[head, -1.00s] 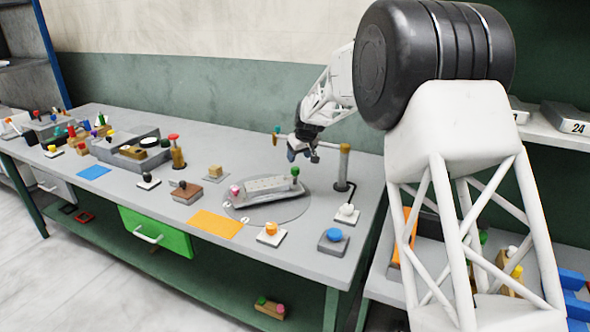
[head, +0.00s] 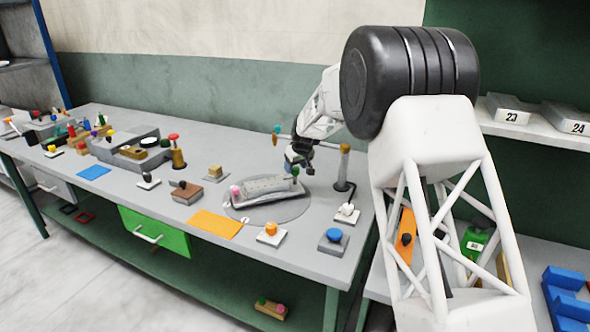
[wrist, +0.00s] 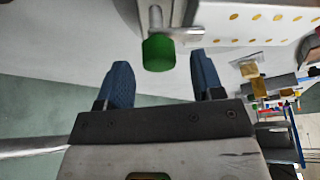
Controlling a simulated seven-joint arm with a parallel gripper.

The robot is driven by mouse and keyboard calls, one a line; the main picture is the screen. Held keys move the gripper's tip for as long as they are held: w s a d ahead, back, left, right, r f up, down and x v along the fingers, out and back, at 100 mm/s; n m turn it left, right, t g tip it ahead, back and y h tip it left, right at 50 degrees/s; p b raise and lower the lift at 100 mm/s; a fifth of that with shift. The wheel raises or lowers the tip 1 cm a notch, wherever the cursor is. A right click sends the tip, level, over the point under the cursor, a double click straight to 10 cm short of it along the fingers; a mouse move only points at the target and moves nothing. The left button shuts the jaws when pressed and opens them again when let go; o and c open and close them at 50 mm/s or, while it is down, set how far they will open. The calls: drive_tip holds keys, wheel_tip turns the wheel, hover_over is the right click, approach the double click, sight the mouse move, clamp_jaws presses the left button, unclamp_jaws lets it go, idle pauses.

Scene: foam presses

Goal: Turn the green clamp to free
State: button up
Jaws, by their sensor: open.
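The green clamp (head: 295,171) stands at the right end of the grey press (head: 268,188), which rests on a round grey disc on the bench. In the wrist view the green clamp's knob (wrist: 158,54) shows at the end of a metal pin, beside the press's perforated plate (wrist: 265,18). My gripper (head: 298,166) is just above and behind the clamp. In the wrist view my gripper (wrist: 161,68) is open, its blue fingers apart with the knob at or just past the gap between their tips. I cannot tell whether they touch it.
A pink knob (head: 235,190) is at the press's left end. Orange (head: 271,229) and blue (head: 334,235) buttons are in front. An orange mat (head: 215,224) lies to the left.

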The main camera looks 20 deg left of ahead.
drive_tip(key=shift+x, duration=0.9)
drive_tip(key=c, duration=0.9)
